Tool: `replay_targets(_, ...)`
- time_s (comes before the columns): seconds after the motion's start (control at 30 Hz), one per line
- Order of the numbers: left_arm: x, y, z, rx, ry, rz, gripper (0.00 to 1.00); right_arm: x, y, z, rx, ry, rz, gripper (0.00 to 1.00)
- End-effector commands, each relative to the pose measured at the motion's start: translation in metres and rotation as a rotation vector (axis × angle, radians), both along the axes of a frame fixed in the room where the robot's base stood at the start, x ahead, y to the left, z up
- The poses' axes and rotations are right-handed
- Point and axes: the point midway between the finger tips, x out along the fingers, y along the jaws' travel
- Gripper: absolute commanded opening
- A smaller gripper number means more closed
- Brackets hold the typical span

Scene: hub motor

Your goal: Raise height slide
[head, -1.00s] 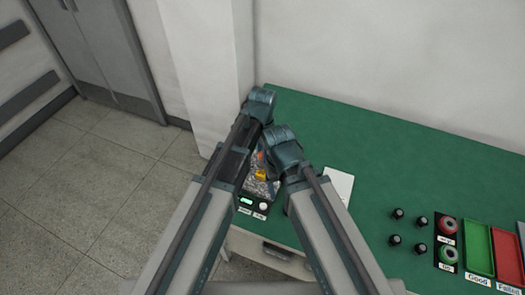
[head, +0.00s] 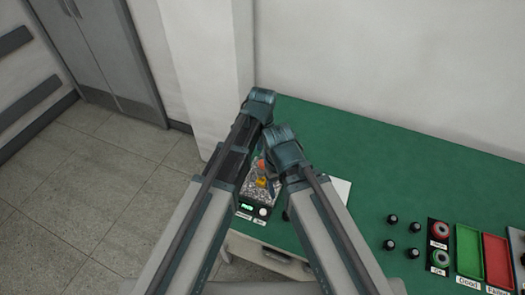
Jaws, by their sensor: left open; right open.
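A test fixture (head: 256,192) with a silvery body and orange and yellow parts shows in the gap between my two arms, on the green table. The height slide cannot be told apart on it, as my arms cover much of it. My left gripper (head: 260,105) is above and behind the fixture in the picture, its fingers mostly hidden by the wrist. My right gripper (head: 281,147) is lower, just right of the fixture, its fingers also hidden from above. Both are open, and I see nothing held in either.
A control box with a green display (head: 247,206) and white knob sits at the fixture's front. A white sheet (head: 340,188) lies to the right. Several black knobs (head: 392,219), red and green buttons (head: 439,230), a green tray (head: 467,229) and a red tray (head: 496,234) stand further right. The back of the table (head: 380,150) is clear.

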Motion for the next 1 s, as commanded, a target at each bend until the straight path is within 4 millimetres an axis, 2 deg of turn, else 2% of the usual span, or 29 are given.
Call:
replay_targets(0.03, 0.000, 0.000, 0.017, 0.000, 0.000, 0.000, 0.69, 0.000, 0.000, 0.017, 0.000, 0.000, 0.000, 0.69)
replay_targets(0.4, 0.000, 0.000, 0.073, 0.000, 0.000, 0.000, 0.69, 0.000, 0.000, 0.073, 0.002, 0.000, -0.010, 0.69)
replay_targets(0.5, 0.000, 0.000, 0.083, 0.000, 0.000, 0.000, 0.69, 0.000, 0.000, 0.083, 0.003, 0.000, -0.012, 0.69)
replay_targets(0.63, 0.000, 0.000, 0.088, 0.000, 0.000, 0.000, 0.69, 0.000, 0.000, 0.088, 0.002, -0.001, -0.014, 0.69)
replay_targets(1.0, 0.000, 0.000, 0.087, 0.000, 0.000, 0.000, 0.69, 0.000, 0.000, 0.087, 0.002, -0.001, -0.015, 0.69)
